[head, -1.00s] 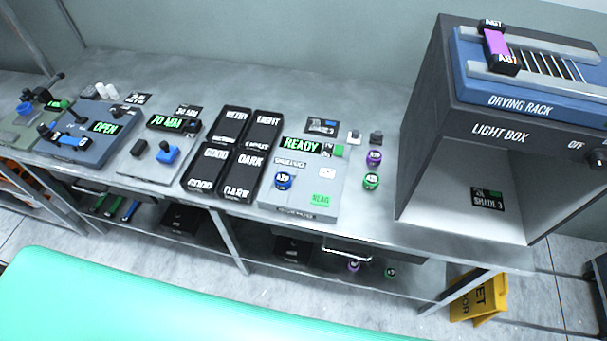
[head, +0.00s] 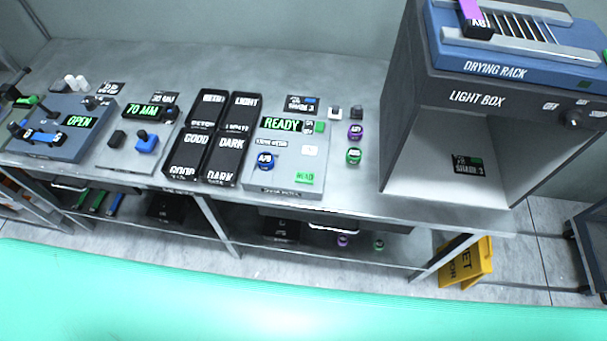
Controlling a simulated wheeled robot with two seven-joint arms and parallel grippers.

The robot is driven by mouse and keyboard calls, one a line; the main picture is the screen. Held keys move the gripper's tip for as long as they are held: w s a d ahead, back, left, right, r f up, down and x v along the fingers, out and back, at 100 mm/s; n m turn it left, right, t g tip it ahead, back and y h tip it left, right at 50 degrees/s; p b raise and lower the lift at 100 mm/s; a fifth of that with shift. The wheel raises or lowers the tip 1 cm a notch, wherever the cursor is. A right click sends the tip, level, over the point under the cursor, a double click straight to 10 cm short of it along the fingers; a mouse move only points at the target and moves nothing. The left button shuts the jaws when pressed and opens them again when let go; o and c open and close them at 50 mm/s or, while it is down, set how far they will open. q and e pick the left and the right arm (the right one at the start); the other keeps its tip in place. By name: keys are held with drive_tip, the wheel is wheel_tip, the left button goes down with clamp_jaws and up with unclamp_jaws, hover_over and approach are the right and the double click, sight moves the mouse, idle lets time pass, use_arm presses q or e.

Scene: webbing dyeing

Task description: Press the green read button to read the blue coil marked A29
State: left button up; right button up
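The blue coil (head: 265,160) sits on the left part of the grey reader unit (head: 284,185). Its top label is too small to read surely. The green read button (head: 304,178) is at the unit's front right corner. Neither of my grippers is in view, and nothing covers the button or the coil.
Black trays (head: 211,140) marked GOOD and DARK stand left of the reader. A purple coil (head: 355,132) and a green coil (head: 353,156) stand to its right. The light box (head: 450,95) with the drying rack (head: 500,70) is further right. A yellow floor sign (head: 465,262) stands below.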

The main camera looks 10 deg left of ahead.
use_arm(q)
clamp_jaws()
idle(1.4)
